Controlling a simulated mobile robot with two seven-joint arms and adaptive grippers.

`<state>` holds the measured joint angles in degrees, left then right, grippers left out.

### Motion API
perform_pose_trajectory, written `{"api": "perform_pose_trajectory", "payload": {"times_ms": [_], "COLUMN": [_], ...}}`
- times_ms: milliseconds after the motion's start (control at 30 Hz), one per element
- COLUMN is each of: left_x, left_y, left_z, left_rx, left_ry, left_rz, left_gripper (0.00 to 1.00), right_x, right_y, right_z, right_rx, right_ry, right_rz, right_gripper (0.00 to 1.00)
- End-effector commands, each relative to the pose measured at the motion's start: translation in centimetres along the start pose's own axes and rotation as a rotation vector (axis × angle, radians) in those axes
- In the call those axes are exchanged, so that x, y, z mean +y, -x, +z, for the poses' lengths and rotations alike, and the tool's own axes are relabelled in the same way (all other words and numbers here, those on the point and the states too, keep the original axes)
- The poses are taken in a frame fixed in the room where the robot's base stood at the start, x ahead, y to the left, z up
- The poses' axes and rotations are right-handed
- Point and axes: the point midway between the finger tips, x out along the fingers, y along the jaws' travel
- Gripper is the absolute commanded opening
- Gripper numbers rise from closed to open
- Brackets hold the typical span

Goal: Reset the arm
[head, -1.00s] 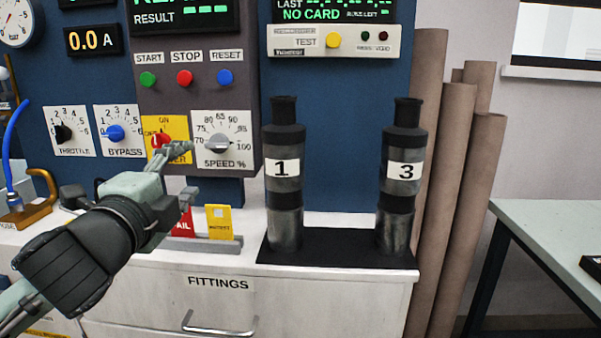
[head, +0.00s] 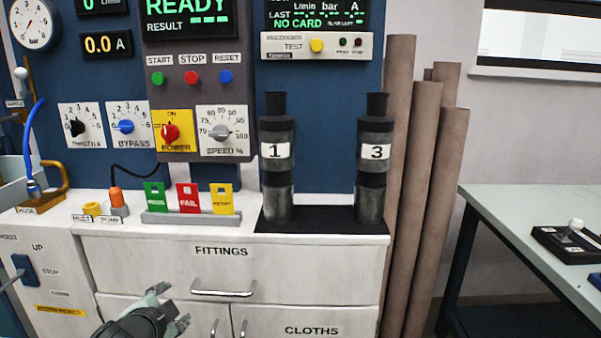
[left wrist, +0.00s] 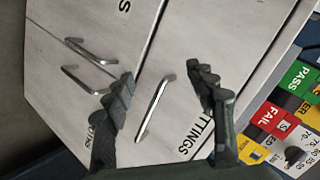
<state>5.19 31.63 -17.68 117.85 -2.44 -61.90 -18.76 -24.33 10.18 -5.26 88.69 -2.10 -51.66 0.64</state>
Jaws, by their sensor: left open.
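My left gripper (head: 170,305) is low in the head view, in front of the cabinet doors below the FITTINGS drawer (head: 150,258). It is open and empty. In the left wrist view its two fingers (left wrist: 160,100) stand wide apart, with the drawer's metal handle (left wrist: 153,108) seen between them and nothing held. In the head view the red POWER knob (head: 170,132) on its yellow plate is clear of the gripper. The display (head: 190,14) reads READY. My right gripper is in neither view.
Black pump tubes marked 1 (head: 277,180) and 3 (head: 372,180) stand upright on a black base on the counter. PASS (head: 155,197), FAIL (head: 188,197) and yellow cards stand in a rack. Brown pipes (head: 430,200) lean at the right, beside a table (head: 530,215).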

Motion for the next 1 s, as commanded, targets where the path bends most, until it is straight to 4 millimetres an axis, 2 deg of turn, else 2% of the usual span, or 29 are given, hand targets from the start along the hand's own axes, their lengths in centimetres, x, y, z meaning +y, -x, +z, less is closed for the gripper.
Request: {"api": "perform_pose_trajectory", "payload": {"times_ms": [33, 133, 267, 300, 367, 400, 500, 600, 700, 800, 1000], "left_x": [3.5, 9.3, 17.2, 19.6, 23.3, 25.8, 31.4, 35.8, 38.9, 40.5, 41.1], "left_y": [-1.2, -2.6, -2.8, -2.5, -1.8, -1.1, 1.0, 3.3, 5.2, 6.3, 6.7], "left_z": [2.8, 7.6, 13.8, 15.7, 18.4, 20.2, 24.1, 27.2, 29.2, 30.3, 30.6], "left_rx": [-0.053, -0.147, -0.274, -0.314, -0.376, -0.418, -0.516, -0.598, -0.657, -0.69, -0.7], "left_ry": [0.06, 0.169, 0.3, 0.337, 0.392, 0.427, 0.507, 0.569, 0.611, 0.635, 0.642], "left_rz": [0.056, 0.139, 0.235, 0.261, 0.299, 0.323, 0.374, 0.411, 0.435, 0.447, 0.45], "left_gripper": [0.56, 0.56, 0.56, 0.56, 0.56, 0.56, 0.56, 0.56, 0.56, 0.56, 0.56], "right_x": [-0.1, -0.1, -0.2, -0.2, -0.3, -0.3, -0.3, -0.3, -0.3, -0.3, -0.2], "right_y": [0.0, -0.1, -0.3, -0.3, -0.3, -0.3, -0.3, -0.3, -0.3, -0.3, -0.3], "right_z": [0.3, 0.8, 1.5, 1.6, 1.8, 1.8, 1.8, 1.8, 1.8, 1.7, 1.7], "right_rx": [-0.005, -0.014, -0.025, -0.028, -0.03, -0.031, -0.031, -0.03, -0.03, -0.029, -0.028], "right_ry": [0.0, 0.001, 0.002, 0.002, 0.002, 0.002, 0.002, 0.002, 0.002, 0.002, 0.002], "right_rz": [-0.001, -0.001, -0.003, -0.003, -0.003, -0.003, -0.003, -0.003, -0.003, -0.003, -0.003], "right_gripper": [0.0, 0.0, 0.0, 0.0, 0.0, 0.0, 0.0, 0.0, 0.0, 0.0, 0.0]}}
